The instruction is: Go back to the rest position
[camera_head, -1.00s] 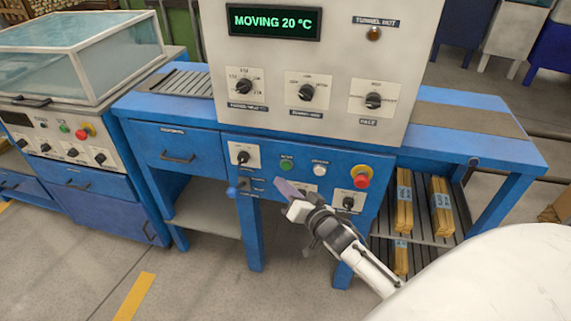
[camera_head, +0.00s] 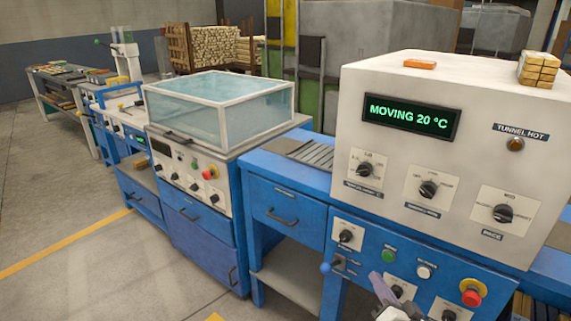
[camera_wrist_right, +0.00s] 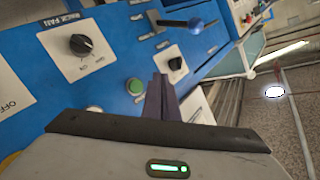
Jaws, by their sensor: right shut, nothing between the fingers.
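My right gripper (camera_head: 381,287) shows at the bottom of the head view, in front of the blue control panel (camera_head: 376,250) of the tunnel machine. Its fingers are shut with nothing between them. In the right wrist view the closed fingers (camera_wrist_right: 160,98) point at the panel, near the green button (camera_wrist_right: 135,87) and a black knob (camera_wrist_right: 176,64). I cannot tell whether they touch the panel. My left gripper is in neither view.
The tunnel machine's white housing (camera_head: 400,155) has a lit display reading "MOVING 20 °C" (camera_head: 411,116). A red emergency button (camera_head: 472,292) and a blue-knobbed lever (camera_head: 327,267) stick out of the panel. A clear-covered machine (camera_head: 222,108) stands left. Open floor (camera_head: 90,275) lies at the lower left.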

